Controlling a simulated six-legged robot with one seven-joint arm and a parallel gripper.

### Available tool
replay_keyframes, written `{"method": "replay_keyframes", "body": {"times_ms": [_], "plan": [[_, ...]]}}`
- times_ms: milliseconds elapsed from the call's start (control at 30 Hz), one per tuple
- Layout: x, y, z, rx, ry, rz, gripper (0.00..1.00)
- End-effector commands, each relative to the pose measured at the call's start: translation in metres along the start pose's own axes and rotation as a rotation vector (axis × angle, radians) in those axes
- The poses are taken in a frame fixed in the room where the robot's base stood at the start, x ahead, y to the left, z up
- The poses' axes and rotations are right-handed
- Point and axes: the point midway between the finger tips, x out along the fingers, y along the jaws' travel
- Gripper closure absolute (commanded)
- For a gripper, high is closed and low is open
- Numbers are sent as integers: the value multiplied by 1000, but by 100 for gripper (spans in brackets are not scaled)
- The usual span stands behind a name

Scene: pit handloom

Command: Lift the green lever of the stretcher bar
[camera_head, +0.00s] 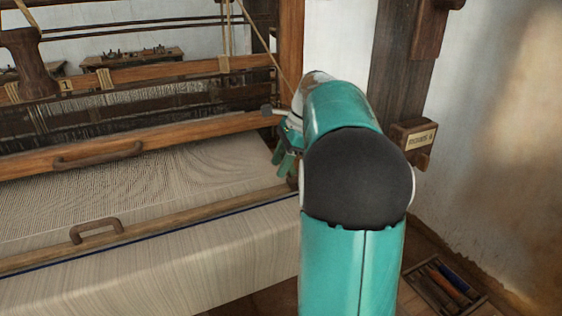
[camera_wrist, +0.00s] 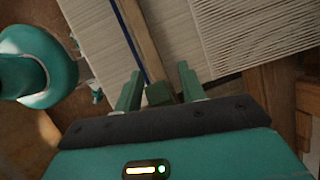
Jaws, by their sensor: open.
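In the wrist view, my gripper (camera_wrist: 159,74) is open, with one green finger on each side of a small dark green block, which looks like the green lever (camera_wrist: 159,93). The lever is near the end of a pale wooden bar that looks like the stretcher bar (camera_wrist: 143,40). I cannot tell whether a finger touches the lever. In the head view, the stretcher bar (camera_head: 180,218) lies across the cloth and its right end is hidden behind my arm. The lever does not show there. My gripper (camera_head: 284,162) shows partly, at the cloth's right side.
Pale woven cloth (camera_head: 235,240) covers the loom's front. A wooden beam with a handle (camera_head: 98,155) crosses behind it. A dark post (camera_head: 397,70) with a labelled block (camera_head: 414,140) stands right of my arm. A tool tray (camera_head: 443,287) lies low at right.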

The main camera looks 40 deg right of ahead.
Motion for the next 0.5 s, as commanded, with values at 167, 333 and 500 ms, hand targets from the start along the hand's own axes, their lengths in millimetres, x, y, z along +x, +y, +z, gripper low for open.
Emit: {"method": "replay_keyframes", "body": {"times_ms": [167,333,500], "plan": [[0,0,0,0,0,0,91],[0,0,0,0,0,0,100],[2,0,2,-7,34,-4,100]]}}
